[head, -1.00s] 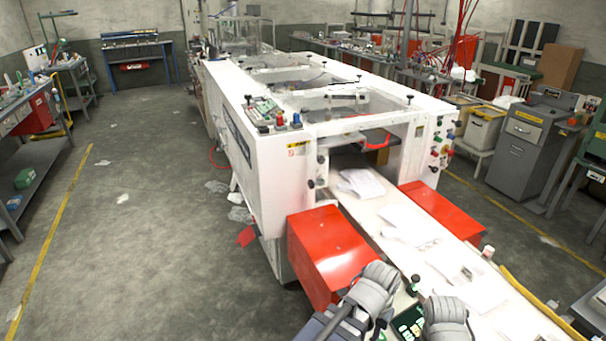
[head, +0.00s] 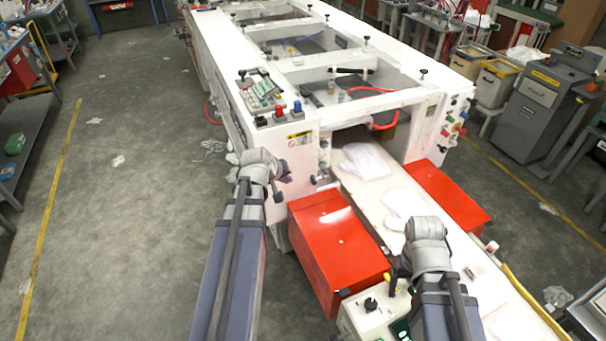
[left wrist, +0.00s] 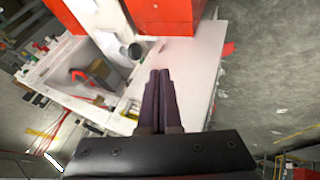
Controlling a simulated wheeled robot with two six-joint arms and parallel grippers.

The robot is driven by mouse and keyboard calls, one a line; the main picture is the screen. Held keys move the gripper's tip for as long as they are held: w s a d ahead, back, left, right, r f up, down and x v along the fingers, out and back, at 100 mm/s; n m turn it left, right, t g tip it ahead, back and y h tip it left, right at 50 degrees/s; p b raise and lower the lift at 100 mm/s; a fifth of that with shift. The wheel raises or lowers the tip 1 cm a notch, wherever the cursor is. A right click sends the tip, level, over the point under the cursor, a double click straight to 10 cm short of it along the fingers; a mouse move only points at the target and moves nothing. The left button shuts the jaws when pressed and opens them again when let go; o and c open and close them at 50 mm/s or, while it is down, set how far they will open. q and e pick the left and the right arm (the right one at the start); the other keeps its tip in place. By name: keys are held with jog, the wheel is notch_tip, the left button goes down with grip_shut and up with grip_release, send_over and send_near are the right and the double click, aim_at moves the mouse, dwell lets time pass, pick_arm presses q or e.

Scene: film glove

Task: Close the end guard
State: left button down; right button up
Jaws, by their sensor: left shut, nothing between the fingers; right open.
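The white machine has a clear guard panel (head: 330,92) over its near end, in a white frame with black knobs. A red curved edge (head: 388,124) hangs at the near opening below it. I cannot tell for sure how far this end guard is open. My left gripper (head: 280,190) is shut and empty beside the machine's near left corner, apart from the guard. Its shut fingers also show in the left wrist view (left wrist: 160,80), in front of a white machine panel. My right gripper (head: 398,272) is open above the near control box, its fingers partly hidden by its wrist.
Two red boxes, left (head: 335,245) and right (head: 445,195), flank the white conveyor bed (head: 375,190), which carries pale glove-like sheets. A button panel (head: 262,95) stands on the machine's left corner. The floor (head: 130,220) to the left is mostly clear.

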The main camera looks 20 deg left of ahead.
pick_arm(q)
jog(key=w+d+f+b, duration=0.3)
jog(key=w+f+b, duration=0.4)
jog(key=w+f, duration=0.1)
jog(key=shift+w+b, duration=0.4)
jog(key=shift+w, duration=0.05)
jog(key=shift+d, duration=0.1)
